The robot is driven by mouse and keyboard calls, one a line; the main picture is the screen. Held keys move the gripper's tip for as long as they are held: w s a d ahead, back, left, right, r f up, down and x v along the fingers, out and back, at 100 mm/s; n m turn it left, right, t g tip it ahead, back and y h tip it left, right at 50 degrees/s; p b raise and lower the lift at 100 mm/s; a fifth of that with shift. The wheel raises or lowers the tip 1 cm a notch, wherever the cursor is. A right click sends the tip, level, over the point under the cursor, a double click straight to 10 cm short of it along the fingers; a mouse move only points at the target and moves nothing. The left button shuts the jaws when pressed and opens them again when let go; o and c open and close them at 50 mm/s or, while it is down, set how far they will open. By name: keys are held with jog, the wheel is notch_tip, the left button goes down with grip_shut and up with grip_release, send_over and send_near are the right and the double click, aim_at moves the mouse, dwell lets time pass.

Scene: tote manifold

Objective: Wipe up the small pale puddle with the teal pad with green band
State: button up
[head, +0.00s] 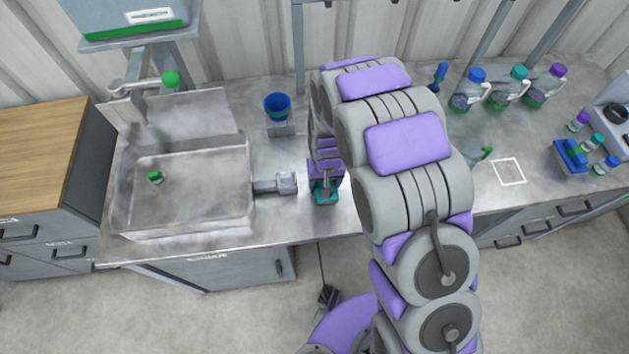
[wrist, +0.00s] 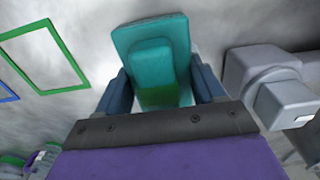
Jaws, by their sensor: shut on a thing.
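The teal pad with the green band (wrist: 152,38) is between the two dark fingers of my gripper (wrist: 158,85) in the wrist view. My gripper is shut on its raised teal grip, and the green band shows at the near end. In the head view my gripper (head: 325,182) is low over the counter, right of the sink, with the teal pad (head: 322,197) at its lower end. The pad is at or close to the counter surface; I cannot tell whether it touches. I cannot make out the pale puddle clearly; the pad and arm may hide it.
A grey fitting (head: 287,183) juts from the sink (head: 247,190) just left of my gripper. A blue cup (head: 278,105) stands behind it. Several capped jugs (head: 505,92) stand at the back right. A white outlined square (head: 508,171) marks clear counter. A green outline (wrist: 72,85) shows in the wrist view.

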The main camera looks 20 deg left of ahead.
jog(key=shift+w+d, duration=0.25)
jog(key=shift+d, duration=0.6)
jog(key=shift+w+d+f, duration=0.2)
jog(key=shift+w+d, duration=0.45)
jog(key=shift+d, duration=0.05)
jog(key=shift+w+d, duration=0.1)
jog(key=shift+d, duration=0.25)
jog(key=shift+d+r, duration=0.1)
jog(key=shift+a+r+p, duration=0.2)
jog(key=shift+r+p, duration=0.35)
jog(key=shift+r, duration=1)
jog(key=shift+d+r+p, duration=0.1)
jog(key=shift+r+p, duration=0.25)
jog(key=shift+r, duration=1)
